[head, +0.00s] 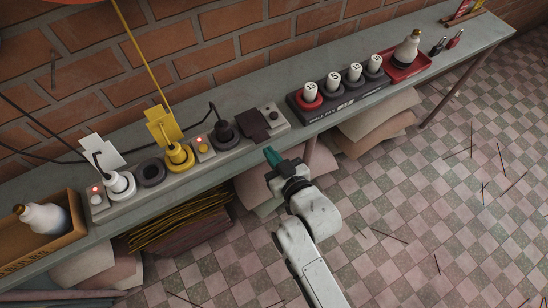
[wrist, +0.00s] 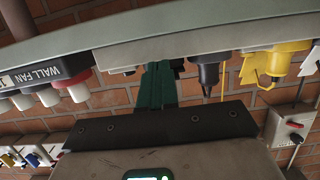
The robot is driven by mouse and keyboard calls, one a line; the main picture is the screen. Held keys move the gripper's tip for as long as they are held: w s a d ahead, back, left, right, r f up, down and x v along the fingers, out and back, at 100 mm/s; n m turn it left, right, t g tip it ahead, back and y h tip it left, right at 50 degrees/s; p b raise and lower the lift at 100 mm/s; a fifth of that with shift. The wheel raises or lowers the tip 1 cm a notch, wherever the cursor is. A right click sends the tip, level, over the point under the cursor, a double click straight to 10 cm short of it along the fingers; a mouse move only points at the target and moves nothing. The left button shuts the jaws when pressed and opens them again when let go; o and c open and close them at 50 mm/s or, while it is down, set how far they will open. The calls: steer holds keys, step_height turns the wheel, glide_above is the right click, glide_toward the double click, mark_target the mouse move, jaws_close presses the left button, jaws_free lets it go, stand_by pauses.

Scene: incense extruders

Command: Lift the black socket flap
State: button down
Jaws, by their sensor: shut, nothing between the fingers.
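The black socket flap (head: 254,126) is a dark, flat square on the right part of the long grey socket strip (head: 211,152), which lies on the shelf. It appears to lie down over its socket. My gripper (head: 271,155) has teal fingers and is in front of the shelf's front edge, just below and right of the flap. The fingers look shut and empty, apart from the flap. In the wrist view the picture is upside down, and the teal fingers (wrist: 157,85) point at the shelf edge. There the flap is mostly hidden behind the fingers and the edge.
A black plug (head: 226,131), a yellow plug (head: 179,155) and a white plug (head: 120,184) stand left of the flap. Right of it is a black wall-fan panel (head: 340,103) with white knobs, then a red tray (head: 408,69). The tiled floor in front is mostly open.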

mark_target(265, 139)
steer(key=shift+w+a, duration=0.1)
stand_by(0.3)
steer(key=shift+w+a+r+b, duration=0.15)
steer(key=shift+w+a, duration=0.25)
steer(key=shift+w, duration=0.2)
steer(key=shift+w+a+r+b, duration=0.15)
steer(key=shift+w+a, duration=0.25)
steer(key=shift+w, duration=0.2)
steer(key=shift+r, duration=0.1)
steer(key=shift+r+p, duration=1.5)
steer(key=shift+r, duration=0.15)
